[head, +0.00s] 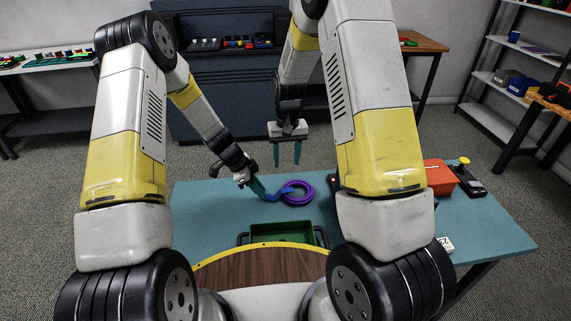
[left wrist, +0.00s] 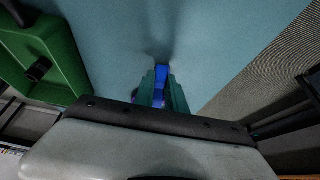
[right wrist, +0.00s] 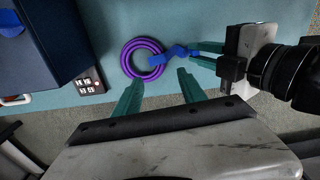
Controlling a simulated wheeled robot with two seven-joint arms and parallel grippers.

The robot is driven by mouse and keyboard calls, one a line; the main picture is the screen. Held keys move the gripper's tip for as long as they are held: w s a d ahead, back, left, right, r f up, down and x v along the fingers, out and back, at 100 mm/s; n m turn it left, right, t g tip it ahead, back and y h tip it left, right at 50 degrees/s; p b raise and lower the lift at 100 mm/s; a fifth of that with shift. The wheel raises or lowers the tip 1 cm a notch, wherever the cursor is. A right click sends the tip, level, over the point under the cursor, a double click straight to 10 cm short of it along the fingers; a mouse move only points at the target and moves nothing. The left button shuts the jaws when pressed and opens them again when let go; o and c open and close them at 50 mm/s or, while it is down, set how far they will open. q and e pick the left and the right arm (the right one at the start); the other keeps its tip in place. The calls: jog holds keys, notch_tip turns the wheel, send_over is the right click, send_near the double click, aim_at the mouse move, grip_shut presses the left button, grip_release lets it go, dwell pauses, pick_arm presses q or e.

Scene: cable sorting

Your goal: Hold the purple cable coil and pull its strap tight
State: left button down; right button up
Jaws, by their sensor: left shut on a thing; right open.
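The purple cable coil (head: 311,191) lies flat on the teal table, and it also shows in the right wrist view (right wrist: 126,58). A blue strap (head: 283,192) runs from the coil's left side in the head view to my left gripper (head: 259,188). My left gripper is shut on the strap, whose blue shows between its fingers in the left wrist view (left wrist: 160,84). In the right wrist view the strap (right wrist: 176,51) is bent and crosses the coil's rim. My right gripper (head: 287,158) is open and empty above the table, behind the coil in the head view.
A green tray (head: 268,237) stands at the table's front edge, near the coil. A red-orange bin (head: 440,178) and a black device with a yellow button (head: 468,180) stand at the right. A dark blue box (right wrist: 40,50) shows in the right wrist view. The table's left part is clear.

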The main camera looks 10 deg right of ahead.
aim_at(285, 191)
jog(key=f, duration=1.4)
jog(key=shift+w+a+f, duration=0.15)
jog(key=shift+w+f, duration=0.1)
jog(key=shift+f, duration=0.15)
grip_shut()
